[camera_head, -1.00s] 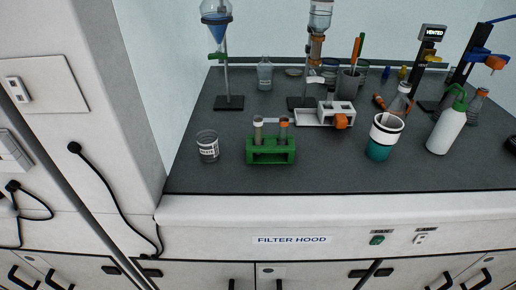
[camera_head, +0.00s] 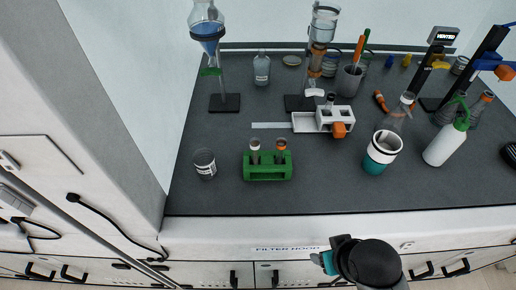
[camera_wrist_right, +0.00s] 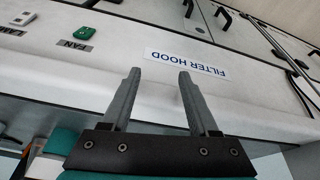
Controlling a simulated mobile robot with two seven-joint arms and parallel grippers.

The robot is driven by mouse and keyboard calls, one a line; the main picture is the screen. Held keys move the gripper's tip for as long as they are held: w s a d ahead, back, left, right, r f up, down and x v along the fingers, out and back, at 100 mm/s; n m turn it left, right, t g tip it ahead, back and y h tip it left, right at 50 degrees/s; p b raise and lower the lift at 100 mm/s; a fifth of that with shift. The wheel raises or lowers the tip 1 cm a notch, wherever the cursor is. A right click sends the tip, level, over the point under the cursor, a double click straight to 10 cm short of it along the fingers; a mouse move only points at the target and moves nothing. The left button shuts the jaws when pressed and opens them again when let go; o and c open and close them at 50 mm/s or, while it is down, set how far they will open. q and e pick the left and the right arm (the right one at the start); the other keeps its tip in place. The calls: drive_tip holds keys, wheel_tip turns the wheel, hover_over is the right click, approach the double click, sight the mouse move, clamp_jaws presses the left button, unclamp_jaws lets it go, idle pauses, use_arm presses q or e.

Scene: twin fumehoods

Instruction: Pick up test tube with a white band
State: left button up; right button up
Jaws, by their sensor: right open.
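A green rack (camera_head: 268,172) stands near the front of the dark bench in the head view. It holds two upright test tubes. The test tube with a white band (camera_head: 255,145) is in the left slot, and a test tube with an orange band (camera_head: 281,145) is in the right slot. Their lower parts are hidden by the rack. My right arm comes in at the bottom of the head view, in front of the bench edge. In the wrist view my right gripper (camera_wrist_right: 159,72) is open and empty, facing the hood's front panel. My left gripper is out of view.
A labelled beaker (camera_head: 204,164) stands left of the rack. Behind and right are a white holder (camera_head: 306,123) with an orange-ended part, a teal-bottomed cup (camera_head: 382,152) and a white bottle (camera_head: 446,143). The bench is clear in front of the rack.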

sight(255, 156)
drive_tip(key=w+a+r+t, duration=0.1)
drive_tip(key=w+a+r, duration=0.1)
drive_tip(key=w+a+r+n+t+y, duration=0.1)
drive_tip(key=w+a+r+t, duration=0.1)
drive_tip(key=w+r, duration=0.1)
drive_tip(key=w+a+r+t+y+p, duration=0.1)
drive_tip(key=w+a+r, duration=0.1)
drive_tip(key=shift+w+r+t, duration=0.25)
drive_tip(key=shift+r+t, duration=0.05)
drive_tip(key=shift+t, duration=0.1)
drive_tip(key=w+a+r+n+t+y, duration=0.1)
drive_tip(key=w+a+r+t+y, duration=0.25)
drive_tip(key=a+r, duration=0.2)
drive_tip(key=shift+t+h, duration=0.25)
drive_tip(key=shift+h, duration=0.1)
drive_tip(key=b+x, duration=0.1)
drive_tip(key=x, duration=0.9)
drive_tip(key=shift+s+a, duration=0.1)
drive_tip(key=shift+a, duration=0.1)
use_arm(q)
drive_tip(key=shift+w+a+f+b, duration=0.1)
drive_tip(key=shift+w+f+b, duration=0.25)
drive_tip(key=shift+b, duration=0.3)
use_arm(e)
drive_tip(key=shift+n, duration=0.3)
drive_tip(key=shift+x, duration=2.6)
drive_tip(key=shift+d, duration=0.15)
drive_tip(key=shift+c, duration=0.4)
clamp_jaws()
